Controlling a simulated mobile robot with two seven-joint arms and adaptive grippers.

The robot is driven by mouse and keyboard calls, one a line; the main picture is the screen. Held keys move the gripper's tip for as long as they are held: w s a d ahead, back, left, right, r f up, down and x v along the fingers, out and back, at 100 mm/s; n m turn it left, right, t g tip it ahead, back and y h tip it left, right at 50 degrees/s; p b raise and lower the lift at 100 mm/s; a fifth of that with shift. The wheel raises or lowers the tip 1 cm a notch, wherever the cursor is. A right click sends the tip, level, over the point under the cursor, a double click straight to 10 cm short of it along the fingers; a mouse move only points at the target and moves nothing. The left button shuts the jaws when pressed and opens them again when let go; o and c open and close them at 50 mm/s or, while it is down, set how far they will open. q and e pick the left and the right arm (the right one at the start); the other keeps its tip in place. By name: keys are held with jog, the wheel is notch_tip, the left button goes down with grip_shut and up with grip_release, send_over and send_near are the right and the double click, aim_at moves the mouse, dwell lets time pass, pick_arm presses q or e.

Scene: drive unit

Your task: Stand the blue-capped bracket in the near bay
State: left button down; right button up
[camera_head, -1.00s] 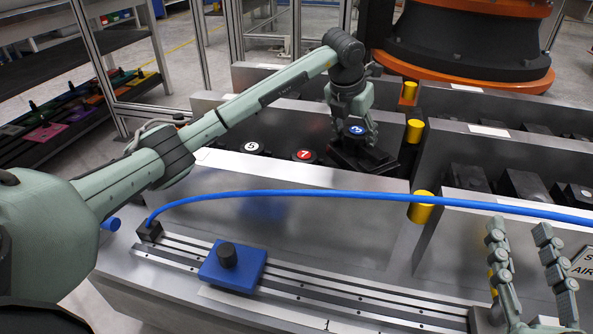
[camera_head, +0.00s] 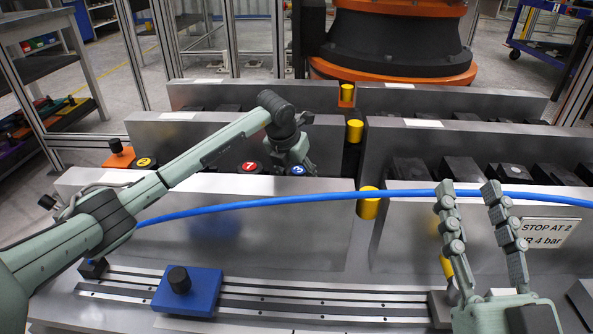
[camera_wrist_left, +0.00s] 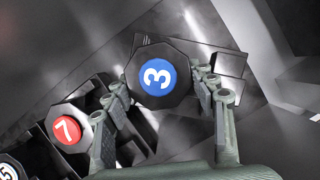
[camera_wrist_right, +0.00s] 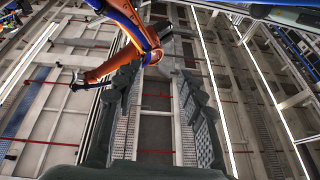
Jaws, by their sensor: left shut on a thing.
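The blue-capped bracket, marked 3, shows its blue cap (camera_head: 299,170) in the head view, just behind the top edge of the front metal wall; its lower part is hidden there. In the left wrist view the cap (camera_wrist_left: 157,77) sits on a dark, many-sided head between my fingers. My left gripper (camera_head: 292,160) is shut on this bracket from above. Whether the bracket's foot touches a floor cannot be seen. My right gripper (camera_head: 467,188) is open and empty, fingers upward, at the right; its fingers (camera_wrist_right: 160,70) show apart in the right wrist view.
A red-capped piece (camera_head: 250,167) stands left of the blue cap, with a yellow-capped piece (camera_head: 144,162) farther left. A white-capped piece (camera_wrist_left: 8,172) shows in the left wrist view. A blue hose (camera_head: 400,195) crosses the front. A blue block (camera_head: 187,291) sits on the rails.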

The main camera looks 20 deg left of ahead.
pick_arm(q)
jog(key=shift+w+r, duration=0.1)
jog(key=shift+r, duration=0.15)
jog(key=c, duration=1)
grip_release()
jog(key=shift+f, duration=0.25)
jog(key=o, duration=0.5)
jog(key=shift+c, duration=0.2)
jog(key=shift+r, duration=0.2)
jog(key=p+v, duration=0.1)
jog(key=v, duration=1.1)
jog(key=shift+s, duration=0.2)
pick_arm(e)
jog(key=f+g, duration=0.1)
jog(key=w+f+g+h, duration=0.1)
jog(key=f, duration=0.1)
jog(key=d+f+g, duration=0.1)
jog(key=f, duration=0.1)
jog(key=shift+w+f, duration=0.25)
jog(key=shift+w, duration=0.1)
pick_arm(q)
jog(key=shift+f, duration=0.1)
